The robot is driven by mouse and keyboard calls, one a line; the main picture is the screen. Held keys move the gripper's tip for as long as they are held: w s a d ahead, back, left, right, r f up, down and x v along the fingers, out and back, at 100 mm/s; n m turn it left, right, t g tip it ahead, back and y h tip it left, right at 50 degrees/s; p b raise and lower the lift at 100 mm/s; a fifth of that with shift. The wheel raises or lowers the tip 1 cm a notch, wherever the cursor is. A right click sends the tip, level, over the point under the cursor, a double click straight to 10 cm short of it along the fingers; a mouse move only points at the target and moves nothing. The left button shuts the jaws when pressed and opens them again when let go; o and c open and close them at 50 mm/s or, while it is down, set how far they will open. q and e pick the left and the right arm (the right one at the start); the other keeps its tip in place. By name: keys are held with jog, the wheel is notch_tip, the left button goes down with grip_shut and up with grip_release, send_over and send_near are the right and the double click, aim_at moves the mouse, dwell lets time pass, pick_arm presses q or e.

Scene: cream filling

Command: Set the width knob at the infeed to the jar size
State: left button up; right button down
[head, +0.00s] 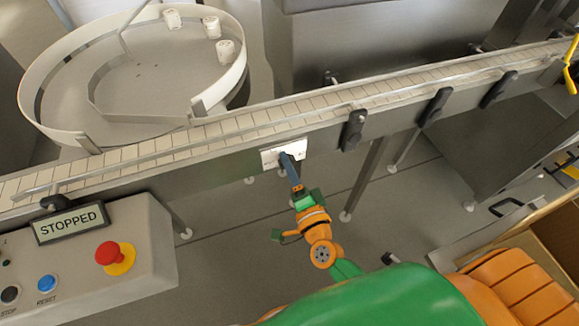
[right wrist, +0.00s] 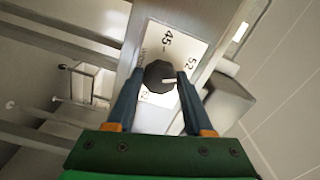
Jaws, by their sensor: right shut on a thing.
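The width knob (right wrist: 158,74) is dark and round, with a white pointer mark directed towards the right in the right wrist view. It sits on a white scale plate (right wrist: 172,31), where 45 and 52 can be read; other print is partly hidden. In the head view the plate (head: 270,157) is on the conveyor's front side, and my gripper covers the knob. My right gripper (head: 287,160) is shut on the knob, one finger on each side, as the right wrist view (right wrist: 156,77) shows. My left gripper is not in view.
The conveyor (head: 330,98) runs across the head view with dark rail clamps (head: 352,130). Three white jars (head: 212,27) stand on the round table (head: 140,75) at upper left. A control box (head: 150,240) with a red button (head: 108,253) and a STOPPED sign (head: 70,222) is at lower left.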

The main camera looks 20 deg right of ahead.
jog(key=shift+m, duration=0.8)
jog(key=shift+c, duration=1.5)
grip_release()
jog(key=shift+s, duration=0.1)
jog(key=s+b, duration=0.1)
jog(key=s, duration=0.6)
jog(key=shift+d, duration=0.15)
